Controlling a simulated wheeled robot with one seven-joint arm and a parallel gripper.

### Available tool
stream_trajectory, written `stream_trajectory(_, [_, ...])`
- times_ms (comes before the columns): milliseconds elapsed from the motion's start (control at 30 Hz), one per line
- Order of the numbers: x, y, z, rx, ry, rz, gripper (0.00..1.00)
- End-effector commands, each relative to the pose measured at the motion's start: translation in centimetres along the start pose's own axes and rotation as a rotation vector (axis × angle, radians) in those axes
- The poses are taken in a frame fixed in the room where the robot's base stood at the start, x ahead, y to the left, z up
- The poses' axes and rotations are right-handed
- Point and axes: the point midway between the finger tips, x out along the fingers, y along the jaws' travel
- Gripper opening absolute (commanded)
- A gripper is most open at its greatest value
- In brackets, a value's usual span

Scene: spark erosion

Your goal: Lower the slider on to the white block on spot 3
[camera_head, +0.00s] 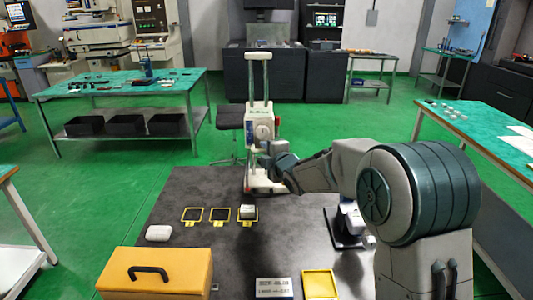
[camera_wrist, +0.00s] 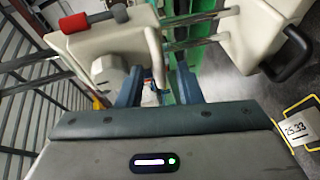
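The height gauge stands upright on the dark table, with pale twin columns and a white slider (camera_head: 262,126) partway up them. In the wrist view the slider (camera_wrist: 105,50) fills the upper left, with a red-ended knob and a grey knob. The white block (camera_head: 247,211) lies on spot 3 (camera_head: 241,221), the right yellow frame of the row; in the wrist view the block (camera_wrist: 298,128) reads 25.33. The slider is well above it. My gripper (camera_wrist: 158,70) has its two blue fingers apart, close to the slider's edge and grey knob. Contact at the fingertips is unclear.
The gauge base (camera_head: 264,186) has a black handle (camera_wrist: 294,55) in the wrist view. Two empty frames (camera_head: 192,215) lie left of spot 3. A white rounded object (camera_head: 159,233), an orange case (camera_head: 160,278), a label plate (camera_head: 273,288) and a yellow tray (camera_head: 319,284) are nearer.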

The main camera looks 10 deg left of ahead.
Motion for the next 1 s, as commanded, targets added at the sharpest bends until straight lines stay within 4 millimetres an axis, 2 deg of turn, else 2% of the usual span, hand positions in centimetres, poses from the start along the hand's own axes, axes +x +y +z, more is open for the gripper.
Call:
stream_trajectory(33, [0.0, 0.0, 0.0, 0.0, 0.0, 0.0, 0.24])
stream_trajectory(100, [0.0, 0.0, 0.0, 0.0, 0.0, 0.0, 0.05])
stream_trajectory(133, [0.0, 0.0, 0.0, 0.0, 0.0, 0.0, 0.0])
stream_trajectory(467, [0.1, -0.7, 0.1, 0.0, 0.0, -0.001, 0.0])
stream_trajectory(1000, [1.1, -5.7, 0.5, -0.001, -0.001, -0.002, 0.0])
